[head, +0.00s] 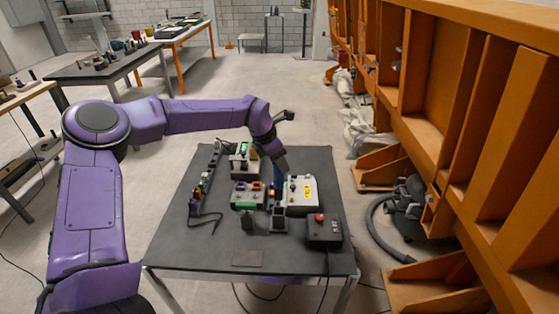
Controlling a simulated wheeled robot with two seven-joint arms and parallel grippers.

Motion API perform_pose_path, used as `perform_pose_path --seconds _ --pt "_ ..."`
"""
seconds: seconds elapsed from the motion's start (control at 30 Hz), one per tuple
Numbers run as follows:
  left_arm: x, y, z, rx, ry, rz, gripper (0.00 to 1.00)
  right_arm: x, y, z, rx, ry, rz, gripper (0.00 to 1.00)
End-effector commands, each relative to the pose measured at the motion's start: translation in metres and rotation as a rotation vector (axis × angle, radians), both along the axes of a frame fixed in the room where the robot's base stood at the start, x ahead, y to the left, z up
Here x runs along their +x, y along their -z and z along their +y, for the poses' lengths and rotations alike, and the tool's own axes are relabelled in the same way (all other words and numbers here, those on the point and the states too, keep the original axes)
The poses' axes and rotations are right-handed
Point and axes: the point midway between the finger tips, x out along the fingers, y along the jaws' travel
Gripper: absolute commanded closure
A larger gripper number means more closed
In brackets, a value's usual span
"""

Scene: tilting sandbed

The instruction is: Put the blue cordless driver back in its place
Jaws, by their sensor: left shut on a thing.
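A dark blue shape, apparently the blue cordless driver (274,191), shows just below the gripper, between the white box and a grey block with coloured pieces (246,194). I cannot tell whether it touches the surface. A black open-topped holder (278,220) stands in front of it. My right gripper is out of view.
The dark table (185,246) is bare at its front left. A black control box with a red button (323,230) stands at the right front. A grey unit with a green display (243,165) stands at the back. An orange steel frame (470,120) rises at the right.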

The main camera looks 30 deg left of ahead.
Motion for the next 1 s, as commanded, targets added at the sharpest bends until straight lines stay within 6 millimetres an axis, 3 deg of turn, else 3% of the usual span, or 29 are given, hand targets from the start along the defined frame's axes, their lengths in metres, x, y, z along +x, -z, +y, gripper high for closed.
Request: perform_pose_path --seconds 0.37,0.8,1.0 --pt "0.001 0.000 0.000 -0.001 -0.007 -0.007 0.93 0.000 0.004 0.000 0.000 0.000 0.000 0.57" --pt "0.001 0.038 0.000 0.001 -0.004 -0.006 0.93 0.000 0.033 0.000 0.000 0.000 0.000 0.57" --pt "0.001 0.043 0.000 0.000 -0.005 -0.006 0.93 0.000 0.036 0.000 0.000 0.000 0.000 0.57"
